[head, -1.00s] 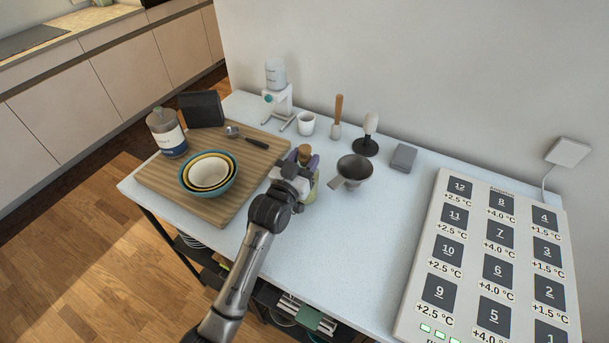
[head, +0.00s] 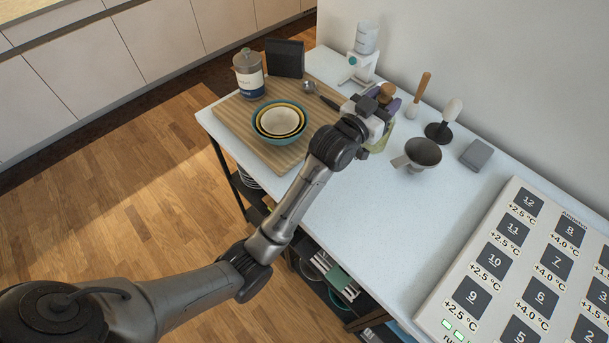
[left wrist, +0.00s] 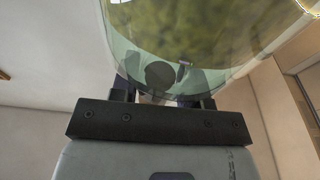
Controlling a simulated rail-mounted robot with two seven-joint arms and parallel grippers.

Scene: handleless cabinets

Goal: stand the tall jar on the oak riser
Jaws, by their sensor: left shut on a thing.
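My left gripper (head: 377,116) is shut on the jar, which looks upright just right of the wooden board. Whether its base touches the tabletop is hidden. In the left wrist view the jar's glass (left wrist: 200,35) fills the top, close against the gripper (left wrist: 160,98). The striped wooden board (head: 235,112), apparently the oak riser, lies at the table's left end. My right gripper is not in view.
On the board stand nested bowls (head: 280,121), a labelled canister (head: 248,76) and a spoon-like scoop (head: 318,93). A dark block (head: 285,58) stands behind. A grey funnel (head: 421,153) is right of the jar. A numbered panel (head: 540,270) fills the right. The front tabletop is clear.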

